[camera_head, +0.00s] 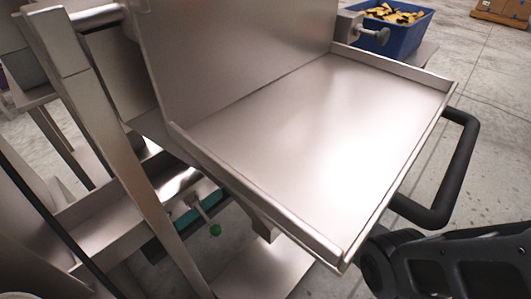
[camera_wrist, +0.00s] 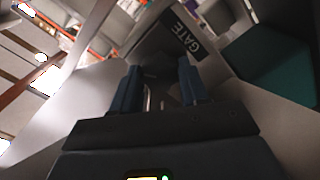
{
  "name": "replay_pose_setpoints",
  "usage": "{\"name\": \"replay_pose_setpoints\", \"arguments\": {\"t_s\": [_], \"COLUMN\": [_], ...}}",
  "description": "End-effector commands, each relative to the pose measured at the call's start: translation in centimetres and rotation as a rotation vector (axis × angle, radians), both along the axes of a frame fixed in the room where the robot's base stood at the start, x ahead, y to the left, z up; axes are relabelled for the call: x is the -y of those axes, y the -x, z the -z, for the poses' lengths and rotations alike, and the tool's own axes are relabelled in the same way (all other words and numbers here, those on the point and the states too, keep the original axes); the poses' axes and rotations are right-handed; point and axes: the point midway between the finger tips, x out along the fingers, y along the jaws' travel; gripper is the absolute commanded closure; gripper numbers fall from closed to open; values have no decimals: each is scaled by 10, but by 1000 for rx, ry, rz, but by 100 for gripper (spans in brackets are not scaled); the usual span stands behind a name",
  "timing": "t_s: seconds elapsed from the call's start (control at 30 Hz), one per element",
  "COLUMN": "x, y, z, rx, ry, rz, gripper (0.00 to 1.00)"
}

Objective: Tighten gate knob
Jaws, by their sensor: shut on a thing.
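In the wrist view, a dark plate lettered GATE (camera_wrist: 187,38) sits just beyond my fingers. My gripper (camera_wrist: 158,78) has its two blue fingers either side of a small pale metal piece, shut on what appears to be the gate knob. The knob is mostly hidden between the fingers and its shape is unclear. In the head view, my gripper is out of sight, and only my dark arm shows at the lower right, beside the steel tray.
A steel tray (camera_head: 320,130) with raised edges fills the head view, with a black handle (camera_head: 466,165) on its right. A metal knob (camera_head: 381,33) and a blue bin (camera_head: 400,36) are behind it. Open floor lies right.

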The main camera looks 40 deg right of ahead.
Motion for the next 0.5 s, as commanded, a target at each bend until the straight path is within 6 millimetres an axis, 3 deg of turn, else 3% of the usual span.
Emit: {"name": "replay_pose_setpoints", "arguments": {"t_s": [0.17, 0.2, 0.43, 0.5], "x": [1, 1, 0, 0], "y": [1, 1, 0, 0], "z": [1, 1, 1, 0], "rx": [-2, -2, -1, -1], "ry": [-3, -2, -1, 0], "rz": [3, 3, 2, 1], "gripper": [86, 52, 30, 30]}}
